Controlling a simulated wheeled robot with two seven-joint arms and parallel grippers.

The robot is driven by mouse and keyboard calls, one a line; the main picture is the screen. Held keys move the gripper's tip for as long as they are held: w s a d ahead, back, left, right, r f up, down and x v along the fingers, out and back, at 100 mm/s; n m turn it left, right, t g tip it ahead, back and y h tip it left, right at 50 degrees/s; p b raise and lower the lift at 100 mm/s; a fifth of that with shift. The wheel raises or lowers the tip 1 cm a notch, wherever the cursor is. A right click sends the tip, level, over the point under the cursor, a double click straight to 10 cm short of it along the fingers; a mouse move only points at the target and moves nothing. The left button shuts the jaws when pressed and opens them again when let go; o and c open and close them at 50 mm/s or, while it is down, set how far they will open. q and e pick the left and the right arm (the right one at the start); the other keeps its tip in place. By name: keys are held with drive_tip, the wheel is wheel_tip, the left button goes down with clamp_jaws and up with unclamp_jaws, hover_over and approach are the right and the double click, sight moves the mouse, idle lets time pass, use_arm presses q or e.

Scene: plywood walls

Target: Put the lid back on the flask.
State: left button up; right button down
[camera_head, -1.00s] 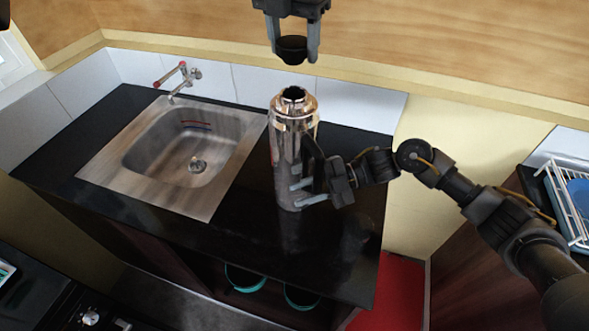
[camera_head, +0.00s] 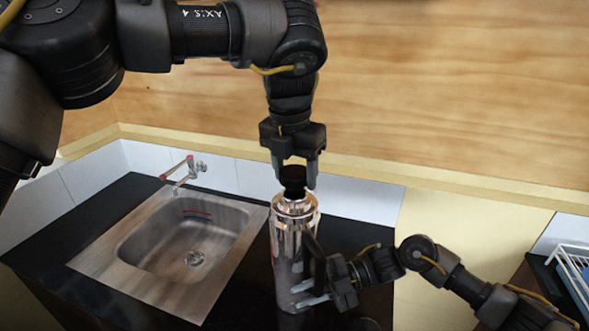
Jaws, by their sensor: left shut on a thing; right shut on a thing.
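The silver flask (camera_head: 285,240) stands upright on the black counter, right of the sink. My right gripper (camera_head: 308,293) is shut on the flask's lower body from the right. My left gripper (camera_head: 294,182) points down over the flask and is shut on the dark lid (camera_head: 292,173). The lid is in line with the flask's dark mouth, directly above it and very close. I cannot tell whether the lid touches the mouth. The flask's lower right side is partly hidden by my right gripper.
A steel sink (camera_head: 165,250) with a red-handled tap (camera_head: 187,172) lies left of the flask. A white rack (camera_head: 575,270) with something blue stands at the far right. The wooden wall (camera_head: 450,110) rises behind the counter (camera_head: 355,225).

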idle(0.4)
use_arm(q)
drive_tip(key=shift+f, duration=0.85)
drive_tip(key=shift+f, duration=0.6)
